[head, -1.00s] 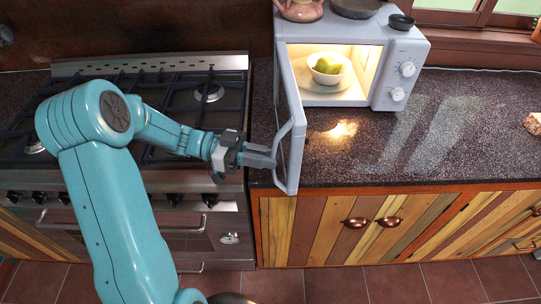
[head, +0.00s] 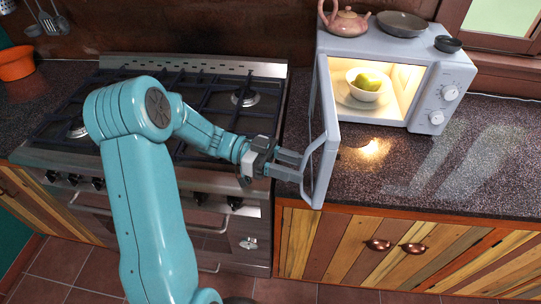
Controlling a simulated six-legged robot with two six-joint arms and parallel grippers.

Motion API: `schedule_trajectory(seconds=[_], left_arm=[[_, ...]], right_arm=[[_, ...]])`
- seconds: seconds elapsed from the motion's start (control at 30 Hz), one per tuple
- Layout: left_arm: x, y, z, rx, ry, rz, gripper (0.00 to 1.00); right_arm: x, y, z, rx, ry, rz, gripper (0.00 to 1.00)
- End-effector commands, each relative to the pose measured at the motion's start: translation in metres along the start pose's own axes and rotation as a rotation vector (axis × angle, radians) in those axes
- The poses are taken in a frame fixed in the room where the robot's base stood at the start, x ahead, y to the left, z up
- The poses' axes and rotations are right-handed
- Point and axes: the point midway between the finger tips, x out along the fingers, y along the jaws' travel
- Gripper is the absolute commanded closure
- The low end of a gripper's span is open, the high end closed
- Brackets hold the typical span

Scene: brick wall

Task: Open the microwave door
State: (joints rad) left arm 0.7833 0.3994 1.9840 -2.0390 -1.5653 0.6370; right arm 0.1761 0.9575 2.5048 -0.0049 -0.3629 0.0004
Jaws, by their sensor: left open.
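The microwave (head: 395,55) stands on the dark counter at the upper right, its inside lit. Its door (head: 322,140) stands wide open, swung out to the left and toward me, with the handle (head: 312,165) on its left face. Inside, a white bowl (head: 362,92) with yellow-green fruit (head: 368,81) sits on the turntable. My left gripper (head: 290,165) is open at the door's handle, with its fingertips beside or around the handle; I cannot tell which. My right gripper is not in view.
A pink teapot (head: 344,20), a grey dish (head: 402,23) and a small dark bowl (head: 447,43) stand on the microwave. The gas stove (head: 215,100) lies left, under my left arm. An orange pot (head: 15,64) stands far left. The counter (head: 450,165) right of the door is clear.

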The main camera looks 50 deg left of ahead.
Motion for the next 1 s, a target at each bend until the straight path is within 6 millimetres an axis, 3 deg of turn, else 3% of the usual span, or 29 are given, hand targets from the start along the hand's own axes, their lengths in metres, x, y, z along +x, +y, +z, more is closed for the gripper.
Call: schedule_trajectory(seconds=[0.17,0.5,0.7,1.0], left_arm=[[-0.017,-0.001,0.002,0.002,-0.001,-0.004,0.58],[-0.105,-0.002,0.004,0.0,-0.002,-0.007,0.58],[-0.145,-0.003,0.003,-0.002,-0.001,-0.004,0.58],[-0.163,-0.002,0.001,-0.002,-0.001,-0.002,0.58]], right_arm=[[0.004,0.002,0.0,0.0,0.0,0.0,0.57],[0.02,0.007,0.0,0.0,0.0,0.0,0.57],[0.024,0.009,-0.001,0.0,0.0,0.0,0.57],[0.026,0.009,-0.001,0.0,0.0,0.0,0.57]])
